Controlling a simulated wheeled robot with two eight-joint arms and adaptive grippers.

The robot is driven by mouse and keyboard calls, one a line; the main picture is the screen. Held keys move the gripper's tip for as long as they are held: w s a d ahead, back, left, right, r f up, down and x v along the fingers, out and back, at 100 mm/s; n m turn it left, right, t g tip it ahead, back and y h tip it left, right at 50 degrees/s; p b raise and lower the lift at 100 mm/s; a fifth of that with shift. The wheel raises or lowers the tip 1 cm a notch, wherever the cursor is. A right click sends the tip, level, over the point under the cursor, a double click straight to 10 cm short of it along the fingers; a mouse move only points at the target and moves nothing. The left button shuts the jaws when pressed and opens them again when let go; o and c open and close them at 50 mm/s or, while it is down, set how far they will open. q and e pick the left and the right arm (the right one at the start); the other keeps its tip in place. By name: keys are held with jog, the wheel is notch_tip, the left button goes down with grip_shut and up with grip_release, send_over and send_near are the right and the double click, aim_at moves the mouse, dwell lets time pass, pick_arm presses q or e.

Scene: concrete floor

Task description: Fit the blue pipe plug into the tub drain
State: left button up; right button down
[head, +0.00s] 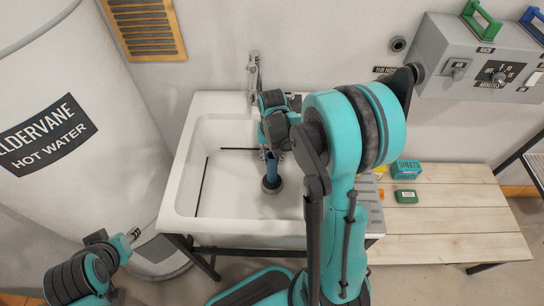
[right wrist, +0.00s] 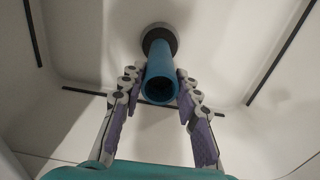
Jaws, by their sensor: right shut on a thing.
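The blue pipe plug (head: 271,172) is a blue tube with a dark grey round base. It is upright in the white tub (head: 190,208), near the middle of its floor. My right gripper (head: 272,153) reaches down into the tub and is shut on the tube's upper part. In the right wrist view, the plug (right wrist: 161,72) is between the two purple-padded fingers of the gripper (right wrist: 160,88), its open end toward the camera. I cannot make out the drain or whether the base touches the floor. My left gripper (head: 132,237) is outside the tub at lower left; its jaw opening is unclear.
A tap (head: 256,72) rises at the tub's back edge. Dark strips lie along the tub floor's edges. A wooden bench (head: 450,205) with a green box (head: 406,196) and a teal box (head: 406,170) is at right. A white hot water tank (head: 75,190) stands at left.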

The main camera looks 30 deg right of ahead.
jog(key=c, duration=1)
grip_release()
notch_tip(320, 180, up, 12)
jog(key=shift+f, duration=0.1)
jog(key=s+a+n+t, duration=0.2)
jog(key=s+a, duration=0.1)
jog(key=s+a+r+n+t, duration=0.1)
jog(key=s+a+n+t, duration=0.1)
jog(key=s+a, duration=0.2)
jog(key=s+a+r+n+t, duration=0.1)
jog(key=s+a+n+t, duration=0.1)
jog(key=s+a+t, duration=0.1)
jog(key=shift+s+a, duration=0.3)
jog(key=shift+s, duration=0.25)
